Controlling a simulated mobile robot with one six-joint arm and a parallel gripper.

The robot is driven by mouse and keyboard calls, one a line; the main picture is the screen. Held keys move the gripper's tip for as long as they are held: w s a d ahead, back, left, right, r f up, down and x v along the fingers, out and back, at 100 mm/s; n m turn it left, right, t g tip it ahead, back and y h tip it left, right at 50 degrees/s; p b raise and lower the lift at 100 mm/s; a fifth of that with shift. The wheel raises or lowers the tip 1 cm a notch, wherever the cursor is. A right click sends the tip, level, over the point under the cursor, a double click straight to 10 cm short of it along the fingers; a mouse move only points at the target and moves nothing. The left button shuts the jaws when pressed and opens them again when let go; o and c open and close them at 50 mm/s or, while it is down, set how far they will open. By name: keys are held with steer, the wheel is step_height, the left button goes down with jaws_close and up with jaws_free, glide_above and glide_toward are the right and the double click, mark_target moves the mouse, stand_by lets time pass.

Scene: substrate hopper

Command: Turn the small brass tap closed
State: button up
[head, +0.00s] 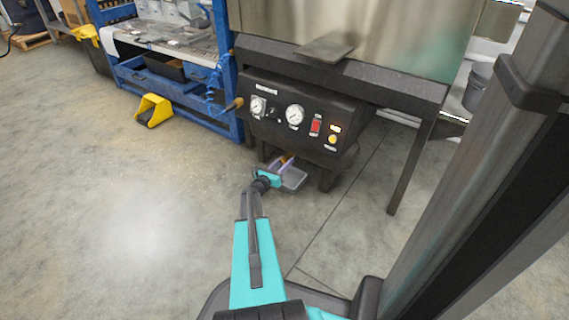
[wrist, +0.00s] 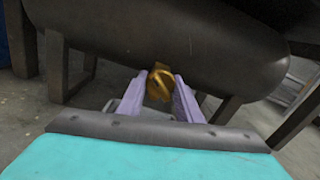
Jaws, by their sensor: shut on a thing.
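The small brass tap (wrist: 160,84) shows in the wrist view under the dark rounded body of the hopper (wrist: 170,40). My gripper (wrist: 160,92) has its two pale purple fingers on either side of the tap, shut on it. In the head view my gripper (head: 287,164) reaches under the front of the black control box (head: 295,115). There the tap is mostly hidden by the gripper and the box. I cannot tell how far the tap is turned.
The control box carries gauges, a red switch (head: 315,127) and a lit yellow button (head: 332,139). Dark legs stand beside my gripper. A blue workbench (head: 185,103) and a yellow object (head: 152,110) are at left. The floor in front is clear.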

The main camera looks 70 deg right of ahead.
steer(key=shift+m+b, duration=0.7)
steer(key=shift+m, duration=1.4)
steer(key=o, duration=1)
steer(key=shift+o, duration=0.2)
steer(key=shift+a, duration=0.1)
steer(key=p+v, duration=0.5)
steer(key=v, duration=0.8)
steer(key=shift+a, duration=0.35)
steer(key=shift+w, duration=0.15)
